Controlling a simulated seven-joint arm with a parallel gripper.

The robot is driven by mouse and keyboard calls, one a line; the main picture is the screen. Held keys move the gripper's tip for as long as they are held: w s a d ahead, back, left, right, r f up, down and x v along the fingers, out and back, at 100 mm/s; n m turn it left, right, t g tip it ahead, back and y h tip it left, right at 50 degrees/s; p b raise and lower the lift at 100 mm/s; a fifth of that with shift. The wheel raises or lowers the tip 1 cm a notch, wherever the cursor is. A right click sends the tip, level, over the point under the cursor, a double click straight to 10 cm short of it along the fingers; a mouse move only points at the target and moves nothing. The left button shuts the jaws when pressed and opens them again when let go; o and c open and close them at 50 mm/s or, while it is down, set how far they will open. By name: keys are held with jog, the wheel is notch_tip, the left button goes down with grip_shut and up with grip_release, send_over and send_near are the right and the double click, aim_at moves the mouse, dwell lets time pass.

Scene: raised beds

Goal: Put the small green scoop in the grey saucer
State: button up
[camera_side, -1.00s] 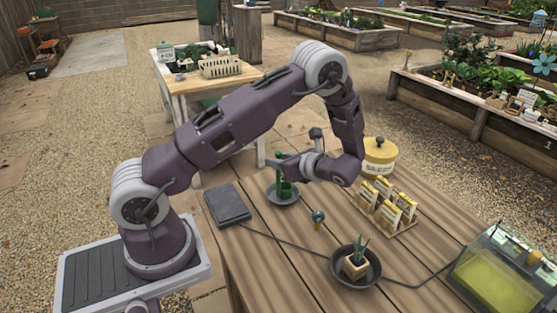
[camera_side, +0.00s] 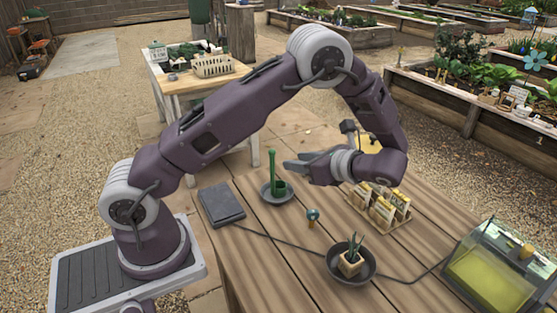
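The small green scoop (camera_side: 279,187) stands upright in the grey saucer (camera_side: 267,197), with its long handle pointing up. The saucer rests on the wooden table near its far left edge. My gripper (camera_side: 292,163) is to the right of the scoop, apart from it, with its fingers pointing left toward the handle. The fingers look spread and nothing is between them.
A dark dish (camera_side: 333,271) with a small potted plant (camera_side: 351,262) sits in front. A rack of seed packets (camera_side: 380,207) is under my wrist. A dark flat box (camera_side: 222,204) lies left; a glass case (camera_side: 500,268) stands right.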

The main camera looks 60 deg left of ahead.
jog(key=s+d+r+n+t+h, duration=0.4)
jog(key=s+d+r+n+h, duration=0.2)
jog(key=s, duration=0.4)
jog(key=s+d+r+n+t+h, duration=0.4)
jog(key=s+d+r+n+h, duration=0.2)
jog(key=s+r+n, duration=0.3)
jog(key=shift+s+d+h, duration=0.3)
jog(key=shift+s+h, duration=0.2)
jog(key=shift+s, duration=0.5)
